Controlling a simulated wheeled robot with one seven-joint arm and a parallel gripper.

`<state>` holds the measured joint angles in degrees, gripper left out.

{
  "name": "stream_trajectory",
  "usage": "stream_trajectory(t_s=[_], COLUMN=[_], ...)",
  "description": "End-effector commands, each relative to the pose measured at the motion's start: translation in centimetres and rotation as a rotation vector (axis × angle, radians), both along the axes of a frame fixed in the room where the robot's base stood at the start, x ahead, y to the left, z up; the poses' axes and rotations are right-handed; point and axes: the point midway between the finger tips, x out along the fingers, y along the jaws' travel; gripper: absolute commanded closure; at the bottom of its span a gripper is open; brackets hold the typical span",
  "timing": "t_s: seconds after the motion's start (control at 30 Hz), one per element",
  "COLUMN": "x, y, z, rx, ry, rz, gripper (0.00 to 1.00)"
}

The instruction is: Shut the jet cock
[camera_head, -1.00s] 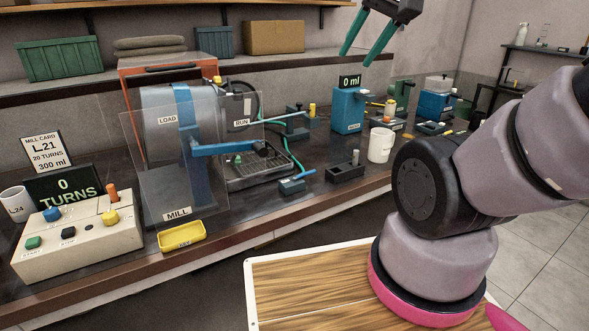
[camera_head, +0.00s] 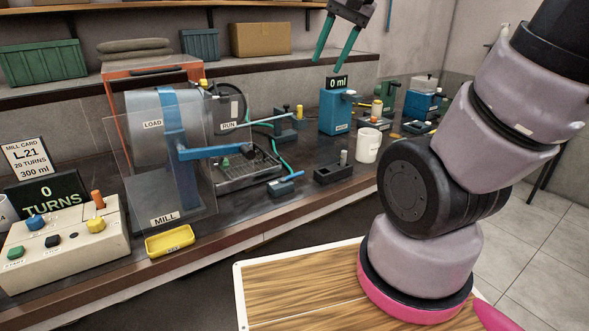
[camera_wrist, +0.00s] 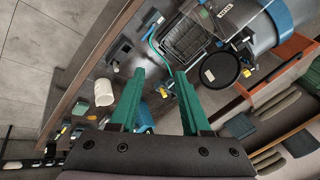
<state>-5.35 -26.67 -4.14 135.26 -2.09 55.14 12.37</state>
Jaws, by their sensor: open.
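My gripper (camera_head: 331,62) has two green fingers, spread apart and empty, high above the bench near the blue 0 ml box (camera_head: 335,112). It is well above and behind the valve block, touching nothing. In the wrist view the open fingers (camera_wrist: 160,73) point over the bench, with the teal hose beyond them.
The mill (camera_head: 150,130) with its clear guard and blue crank stands left of the valve block. A black holder (camera_head: 333,174) and a white mug (camera_head: 368,146) stand to its right. A yellow tray (camera_head: 170,241) lies at the front edge.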

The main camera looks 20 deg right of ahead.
Motion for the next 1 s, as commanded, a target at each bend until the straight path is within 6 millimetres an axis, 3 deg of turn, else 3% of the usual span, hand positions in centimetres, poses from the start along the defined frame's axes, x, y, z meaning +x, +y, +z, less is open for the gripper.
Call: stream_trajectory(t_s=[0.1, 0.27, 0.5, 0.73, 1.0], x=[3.7, 8.3, 14.0, 17.0, 17.8], y=[0.5, 1.3, 2.6, 3.6, 3.8], z=[-2.2, -6.0, -13.9, -21.2, -24.4], rx=[0.032, 0.042, -0.024, -0.130, -0.177], ry=[0.132, 0.292, 0.497, 0.609, 0.639], rz=[-0.087, -0.224, -0.444, -0.622, -0.694], gripper=[0.53, 0.53, 0.53, 0.53, 0.53])
